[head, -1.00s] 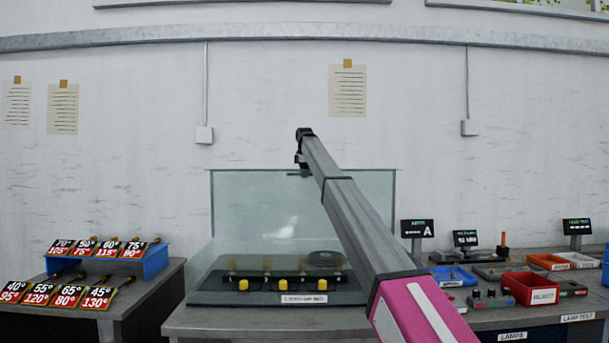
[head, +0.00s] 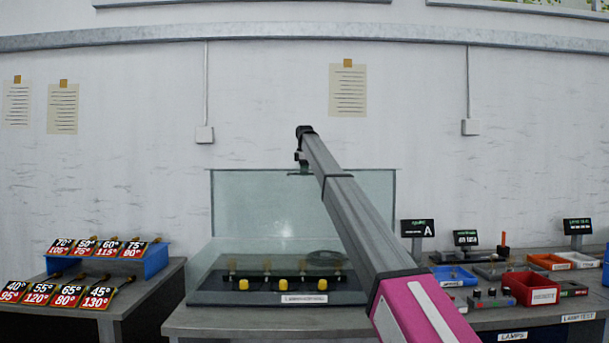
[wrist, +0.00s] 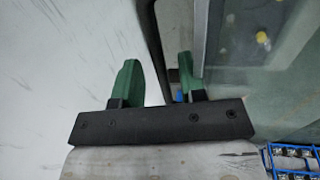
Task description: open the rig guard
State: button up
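The rig guard (head: 230,205) is a clear, greenish box-like cover over the rig on the middle bench. Its upper edge stands well above the rig, and I cannot tell whether it is raised at all.
The rig base (head: 210,297) carries several yellow knobs. The wall behind is close.

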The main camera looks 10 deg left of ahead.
notch_tip(320, 180, up, 9)
jog(key=s, duration=0.1)
jog(key=shift+s+d+r, duration=0.2)
jog(key=shift+s, duration=0.2)
jog(key=shift+s, duration=0.1)
